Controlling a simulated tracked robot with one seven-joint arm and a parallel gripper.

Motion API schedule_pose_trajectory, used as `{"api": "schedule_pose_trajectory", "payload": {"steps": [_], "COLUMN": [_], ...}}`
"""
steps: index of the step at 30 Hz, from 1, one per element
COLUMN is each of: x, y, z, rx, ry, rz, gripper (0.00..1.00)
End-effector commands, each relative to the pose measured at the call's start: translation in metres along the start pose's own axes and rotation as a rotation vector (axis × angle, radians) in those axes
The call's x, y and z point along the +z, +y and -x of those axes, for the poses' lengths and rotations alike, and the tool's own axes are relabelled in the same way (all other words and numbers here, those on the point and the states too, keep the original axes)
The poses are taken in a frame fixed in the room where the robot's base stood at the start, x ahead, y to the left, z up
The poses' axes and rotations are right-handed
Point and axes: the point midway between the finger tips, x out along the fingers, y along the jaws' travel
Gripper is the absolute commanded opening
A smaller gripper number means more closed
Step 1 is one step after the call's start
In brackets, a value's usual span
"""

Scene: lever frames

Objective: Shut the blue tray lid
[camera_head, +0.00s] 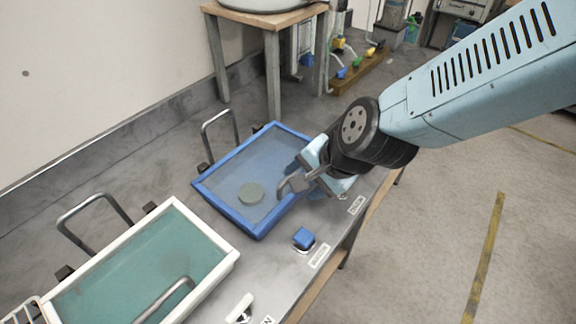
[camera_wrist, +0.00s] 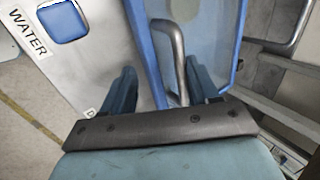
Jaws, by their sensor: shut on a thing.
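The blue tray (camera_head: 249,226) stands on the metal bench in the head view. Its blue-framed, see-through lid (camera_head: 262,165) lies over it, close to flat; I cannot tell whether a small gap is left at the front edge. A grey-green disc (camera_head: 251,193) shows through the lid. The bent metal lid handle (camera_head: 289,184) is at the tray's right side, and it also shows in the wrist view (camera_wrist: 172,45). My gripper (camera_head: 310,175) is at this handle, shut on it, with the handle between the two fingers in the wrist view (camera_wrist: 162,85). My gripper hides part of the lid's right edge.
A white-framed tray (camera_head: 222,248) with a green-tinted lid stands at the lower left. A metal loop (camera_head: 220,132) rises behind the blue tray. A wooden stand (camera_head: 270,20) is behind. Open floor lies right.

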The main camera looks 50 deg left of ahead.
Motion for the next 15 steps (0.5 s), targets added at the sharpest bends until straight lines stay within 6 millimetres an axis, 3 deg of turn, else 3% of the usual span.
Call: {"api": "schedule_pose_trajectory", "payload": {"steps": [7, 15], "x": [0.002, 0.002], "y": [0.004, 0.004], "z": [0.005, 0.028], "rx": [0.009, 0.006], "ry": [-0.005, 0.000], "rz": [-0.001, -0.001], "gripper": [0.38, 0.38]}}
